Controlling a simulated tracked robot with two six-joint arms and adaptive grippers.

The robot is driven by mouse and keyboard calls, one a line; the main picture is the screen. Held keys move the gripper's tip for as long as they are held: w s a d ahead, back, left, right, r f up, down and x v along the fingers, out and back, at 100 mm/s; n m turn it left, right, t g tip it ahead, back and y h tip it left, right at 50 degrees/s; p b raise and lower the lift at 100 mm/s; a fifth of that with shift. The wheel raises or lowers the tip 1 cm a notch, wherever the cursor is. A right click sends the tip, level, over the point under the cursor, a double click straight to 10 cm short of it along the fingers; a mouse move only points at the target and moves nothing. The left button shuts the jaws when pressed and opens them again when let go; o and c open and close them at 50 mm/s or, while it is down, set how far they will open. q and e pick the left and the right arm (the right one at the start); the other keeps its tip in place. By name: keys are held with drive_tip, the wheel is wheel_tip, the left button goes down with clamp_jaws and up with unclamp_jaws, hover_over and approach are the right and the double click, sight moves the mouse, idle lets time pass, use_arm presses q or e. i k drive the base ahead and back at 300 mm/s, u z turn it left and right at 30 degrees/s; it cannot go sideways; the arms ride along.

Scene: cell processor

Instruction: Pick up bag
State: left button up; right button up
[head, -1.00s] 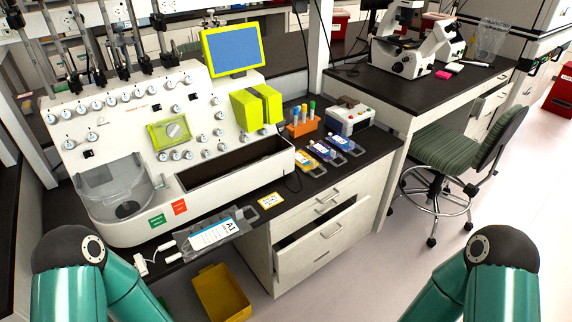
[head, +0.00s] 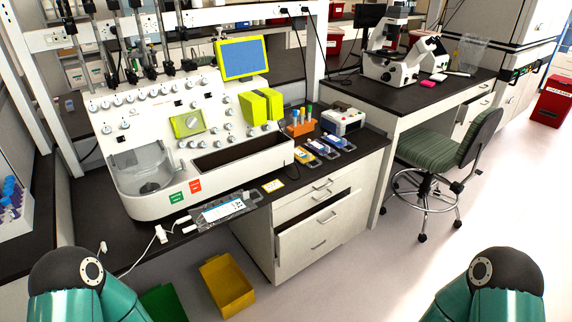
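A clear bag (head: 222,210) with a white and blue label lies flat on the dark bench top, at the front edge below the cell processor (head: 190,150). A white clip and a thin tube lie at its left end. My grippers are not in the head view; only the teal and black upper parts of my two arms show at the bottom left and bottom right. Nothing of mine touches the bag in this view.
Small labelled bags (head: 322,147) lie by an orange tube rack (head: 299,127) to the right. A drawer (head: 318,228) stands partly open below the bench. A yellow bin (head: 228,284) and a green bin (head: 163,303) are on the floor.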

sight(302, 155)
drive_tip(key=i, duration=0.85)
drive_tip(key=z, duration=2.2)
drive_tip(key=i, duration=1.45)
drive_tip(key=u, duration=0.05)
